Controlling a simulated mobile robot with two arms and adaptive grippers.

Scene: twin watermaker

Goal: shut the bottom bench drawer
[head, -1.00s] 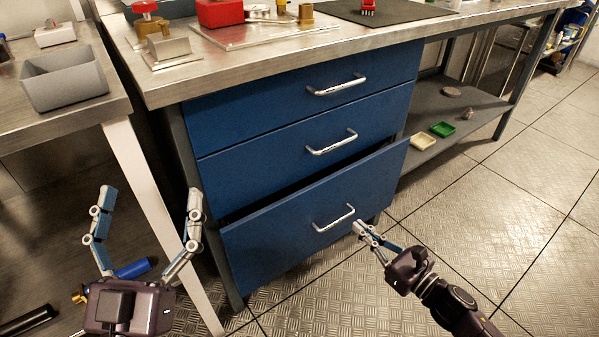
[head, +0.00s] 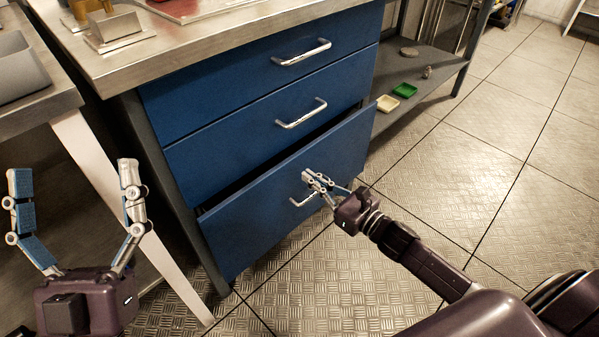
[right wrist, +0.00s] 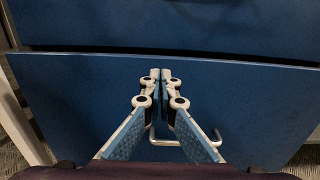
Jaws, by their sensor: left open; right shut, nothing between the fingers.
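The bottom bench drawer (head: 255,219) has a blue front that stands out from the bench, with a dark gap along its top edge. Its silver handle (head: 298,202) is partly hidden by my right gripper (head: 308,175) in the head view. The drawer front also fills much of the right wrist view (right wrist: 75,95). My right gripper is shut and empty, its fingertips (right wrist: 161,73) pointing at the drawer front above the handle (right wrist: 165,142). I cannot tell whether they touch it. My left gripper (head: 72,168) is open and empty, left of the drawer.
The middle drawer (head: 240,135) and top drawer (head: 220,85) are shut. A pale table leg (head: 130,210) stands between my left gripper and the drawer. The floor at right is clear.

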